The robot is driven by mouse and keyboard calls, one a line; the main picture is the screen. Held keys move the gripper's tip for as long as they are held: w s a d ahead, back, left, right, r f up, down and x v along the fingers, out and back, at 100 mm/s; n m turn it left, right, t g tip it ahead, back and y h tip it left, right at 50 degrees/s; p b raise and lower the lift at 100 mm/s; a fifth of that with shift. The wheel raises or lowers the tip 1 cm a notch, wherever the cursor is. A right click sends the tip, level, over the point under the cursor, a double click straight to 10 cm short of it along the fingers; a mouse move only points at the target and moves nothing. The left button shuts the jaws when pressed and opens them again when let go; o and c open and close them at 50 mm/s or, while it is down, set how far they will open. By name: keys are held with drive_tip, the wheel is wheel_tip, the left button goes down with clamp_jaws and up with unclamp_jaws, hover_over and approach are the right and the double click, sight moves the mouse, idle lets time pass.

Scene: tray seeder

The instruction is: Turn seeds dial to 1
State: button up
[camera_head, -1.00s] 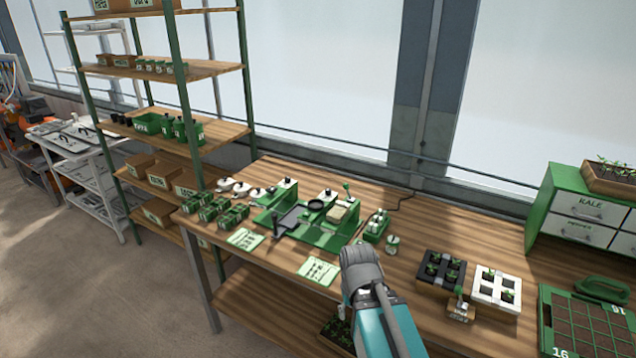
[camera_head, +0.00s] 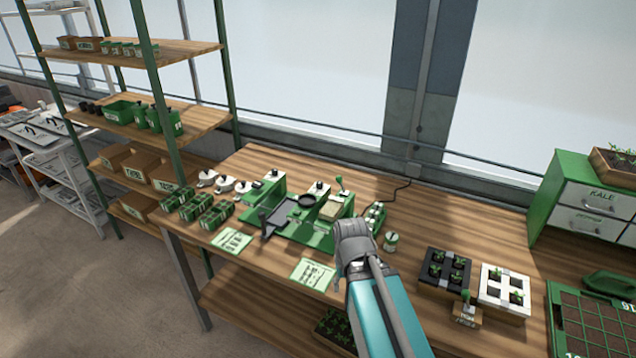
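The green tray seeder (camera_head: 318,243) stands on the wooden bench, left of my arm in the picture. It has two upright green housings, each with a small dark knob on a pale top: a left knob (camera_head: 273,173) and a right knob (camera_head: 319,186). The lettering is too small to read, so I cannot tell which is the seeds dial or where it points. A lever with a green ball stands by the right housing. My teal and grey arm reaches up from the bottom, just right of the seeder.
Printed cards (camera_head: 312,274) lie along the bench's front edge. Small green boxes (camera_head: 219,214) sit left of the seeder, and a green bottle holder (camera_head: 375,217) and jar (camera_head: 391,241) right of it. Seedling trays (camera_head: 504,289) stand farther right. A shelf rack (camera_head: 165,130) is at left.

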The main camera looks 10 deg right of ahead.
drive_tip(key=shift+o, duration=1)
wheel_tip(320, 180, up, 15)
drive_tip(key=m+p, duration=0.9)
drive_tip(key=p, duration=0.6)
hover_over(320, 182)
drive_tip(key=shift+r, duration=0.1)
wheel_tip(320, 182, down, 14)
drive_tip(key=b, duration=1.3)
drive_tip(key=shift+r+b, duration=0.1)
drive_tip(key=shift+b, duration=0.2)
